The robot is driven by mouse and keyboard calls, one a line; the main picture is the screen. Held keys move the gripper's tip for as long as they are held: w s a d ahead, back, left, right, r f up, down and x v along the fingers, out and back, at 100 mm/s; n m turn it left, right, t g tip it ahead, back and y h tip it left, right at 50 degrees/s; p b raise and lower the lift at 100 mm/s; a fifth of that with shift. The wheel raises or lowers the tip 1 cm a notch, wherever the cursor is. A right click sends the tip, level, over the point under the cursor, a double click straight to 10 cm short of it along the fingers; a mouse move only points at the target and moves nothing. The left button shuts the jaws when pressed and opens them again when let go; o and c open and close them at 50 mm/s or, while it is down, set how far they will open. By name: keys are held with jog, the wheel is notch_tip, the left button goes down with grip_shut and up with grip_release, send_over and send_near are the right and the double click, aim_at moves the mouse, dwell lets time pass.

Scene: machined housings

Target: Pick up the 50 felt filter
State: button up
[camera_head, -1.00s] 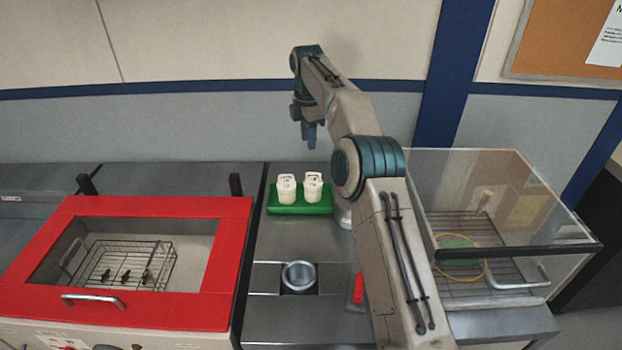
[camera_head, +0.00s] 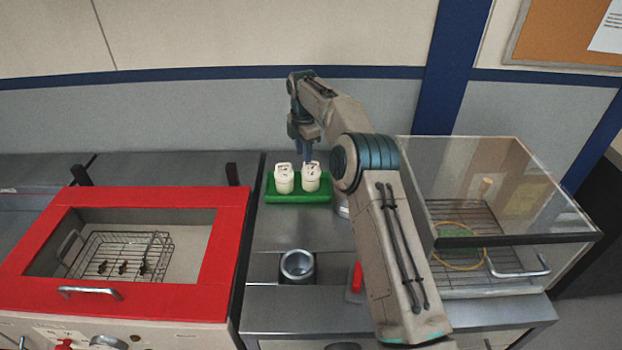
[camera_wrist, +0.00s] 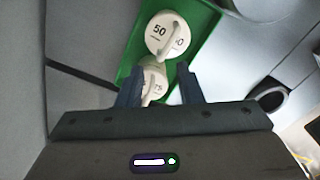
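Two white filters stand side by side in a green tray (camera_head: 296,199) on the metal counter: a left one (camera_head: 284,179) and a right one (camera_head: 311,178). Their labels are too small to read in the head view. In the wrist view, the round white filter marked 50 (camera_wrist: 166,36) lies beyond my fingertips. A second white filter (camera_wrist: 153,78), its label partly legible, shows between the fingers. My gripper (camera_head: 306,154) points down just above the right filter in the head view. In the wrist view my gripper (camera_wrist: 160,84) is open, with its fingers apart. I cannot tell whether they touch anything.
A red-framed basin (camera_head: 128,308) with a wire basket (camera_head: 122,262) stands at left. A clear-walled box (camera_head: 505,195) stands at right. A metal cup (camera_head: 297,266) and a red item (camera_head: 357,277) sit at the counter front.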

aim_at(310, 174)
jog(key=shift+w+f+p, duration=0.1)
jog(key=shift+f+p, duration=0.55)
jog(key=shift+f, duration=1.65)
jog(key=shift+c, duration=0.3)
grip_shut()
jog(key=shift+r, duration=0.1)
